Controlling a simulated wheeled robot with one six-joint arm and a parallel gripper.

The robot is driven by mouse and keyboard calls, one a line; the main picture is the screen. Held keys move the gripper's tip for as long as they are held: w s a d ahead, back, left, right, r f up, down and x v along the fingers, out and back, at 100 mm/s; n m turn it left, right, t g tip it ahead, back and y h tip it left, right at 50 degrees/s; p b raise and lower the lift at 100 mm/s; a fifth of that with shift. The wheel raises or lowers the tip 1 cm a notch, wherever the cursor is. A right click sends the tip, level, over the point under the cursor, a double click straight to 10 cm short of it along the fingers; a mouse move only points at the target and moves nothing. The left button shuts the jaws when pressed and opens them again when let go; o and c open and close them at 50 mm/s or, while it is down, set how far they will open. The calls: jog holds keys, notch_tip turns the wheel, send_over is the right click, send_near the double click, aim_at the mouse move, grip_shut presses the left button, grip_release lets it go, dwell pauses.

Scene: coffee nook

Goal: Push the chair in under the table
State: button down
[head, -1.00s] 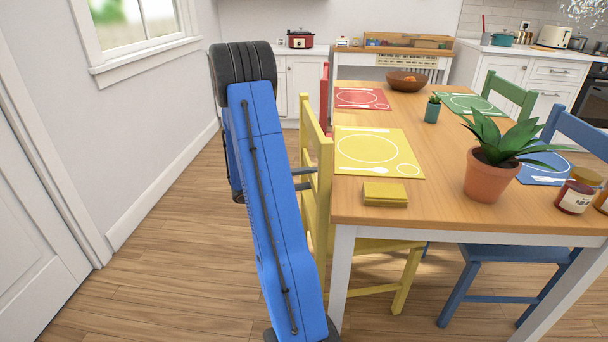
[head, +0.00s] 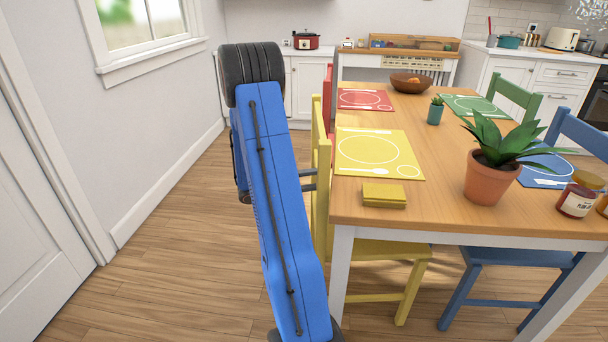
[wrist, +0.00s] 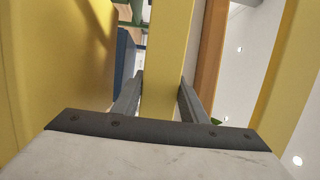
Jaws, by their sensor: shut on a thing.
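The yellow chair (head: 383,250) stands at the left side of the wooden table (head: 450,150). Its seat and front legs are under the tabletop, and its back is upright close beside the table's left edge. My gripper (head: 311,180) reaches the back from the left, partly hidden by my blue arm. In the wrist view, my gripper (wrist: 160,98) has one finger on each side of a yellow upright slat (wrist: 166,60) of the chair back and is shut on it.
A red chair (head: 327,90) stands farther along the same side. Blue (head: 470,285) and green (head: 515,95) chairs are on the other side. A yellow placemat (head: 378,153), yellow napkins (head: 384,195) and a potted plant (head: 487,180) are on the table. Floor (head: 170,250) is clear at left.

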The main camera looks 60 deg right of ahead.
jog(key=shift+w, duration=0.15)
jog(key=c, duration=1)
grip_release()
jog(key=shift+c, duration=0.2)
jog(key=v, duration=1.2)
